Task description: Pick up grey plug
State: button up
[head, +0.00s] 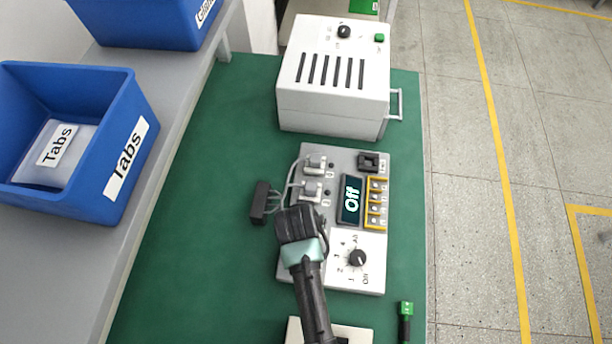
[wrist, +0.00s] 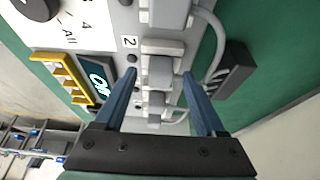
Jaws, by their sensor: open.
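Two grey plugs sit in sockets on the grey control panel (head: 342,160), one at the upper socket (head: 315,161) and one just below it (head: 311,187). Grey cables run from them to a dark block (head: 260,202) at the left. My gripper (head: 298,222) is over the panel's left side, just below the lower plug; its fingertips are hidden there. In the wrist view my gripper (wrist: 160,76) is open, with its blue fingers on either side of a grey plug (wrist: 160,72), and a gap shows beside it. The dark block (wrist: 234,70) is outside the right finger.
The panel has a display reading "Off" (head: 351,199), yellow-framed buttons (head: 375,203) and a dial (head: 357,258). A white slotted box (head: 333,103) stands behind it. A blue "Tabs" bin (head: 128,150) is at left. A green-topped dark tool (head: 405,312) lies at lower right. Green mat (head: 205,235) is clear at left.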

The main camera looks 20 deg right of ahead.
grip_shut()
jog(key=shift+r, duration=0.15)
notch_tip(320, 180, up, 10)
jog(key=shift+b, duration=0.3)
dwell(0.4)
